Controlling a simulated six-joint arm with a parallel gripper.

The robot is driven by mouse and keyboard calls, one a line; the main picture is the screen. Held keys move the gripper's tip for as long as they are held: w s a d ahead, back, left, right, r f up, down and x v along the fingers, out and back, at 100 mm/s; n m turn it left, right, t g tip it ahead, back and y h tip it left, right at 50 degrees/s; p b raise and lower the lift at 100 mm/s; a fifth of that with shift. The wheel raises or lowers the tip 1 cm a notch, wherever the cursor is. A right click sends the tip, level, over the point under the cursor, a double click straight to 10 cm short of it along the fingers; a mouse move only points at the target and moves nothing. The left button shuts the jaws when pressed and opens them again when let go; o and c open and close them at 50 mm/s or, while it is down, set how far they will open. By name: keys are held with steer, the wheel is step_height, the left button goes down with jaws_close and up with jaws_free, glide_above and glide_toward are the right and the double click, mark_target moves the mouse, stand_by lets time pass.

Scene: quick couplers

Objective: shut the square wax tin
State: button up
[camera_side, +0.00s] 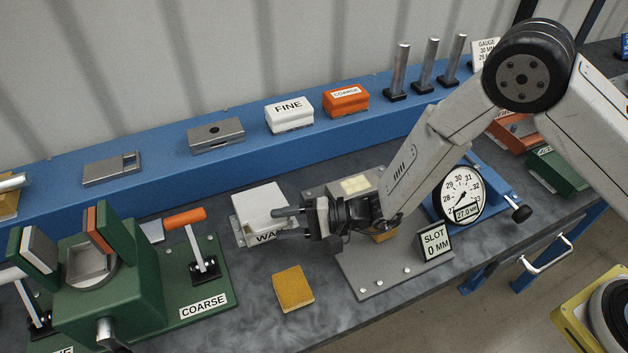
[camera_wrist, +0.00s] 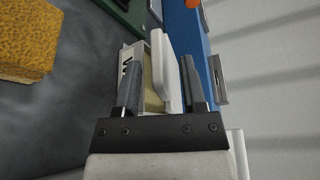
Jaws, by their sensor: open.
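My gripper (camera_side: 283,222) is open at the tin's right side. In the wrist view, its two fingers (camera_wrist: 160,72) lie on either side of the lid and the open inside, with gaps visible. I cannot tell whether a finger touches the tin.
A yellow-brown block (camera_side: 293,288) lies in front of the tin. A green coarse fixture (camera_side: 115,270) with an orange-handled lever (camera_side: 190,225) stands left. A grey slot plate (camera_side: 375,280) and dial gauge (camera_side: 462,195) are right. A blue ledge (camera_side: 165,180) runs behind.

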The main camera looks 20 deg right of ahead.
steer(key=shift+v, duration=2.5)
steer(key=shift+f, duration=0.1)
steer(key=c, duration=0.7)
steer(key=shift+w+a+r+n+g, duration=0.1)
steer(key=shift+a+r+n+g, duration=0.35)
steer(key=shift+n, duration=0.25)
jaws_close()
steer(key=w+d+r+n+g+h, duration=0.1)
steer(key=w+r+n+g+h, duration=0.2)
steer(key=n, duration=0.9)
steer(key=w+d+r+n+g+h, duration=0.1)
steer(key=w+r+n+g+h, duration=0.2)
steer(key=r+n, duration=0.5)
steer(key=n+g, duration=0.1)
steer(key=n, duration=0.3)
steer(key=shift+w+r, duration=0.2)
steer(key=shift+r, duration=0.15)
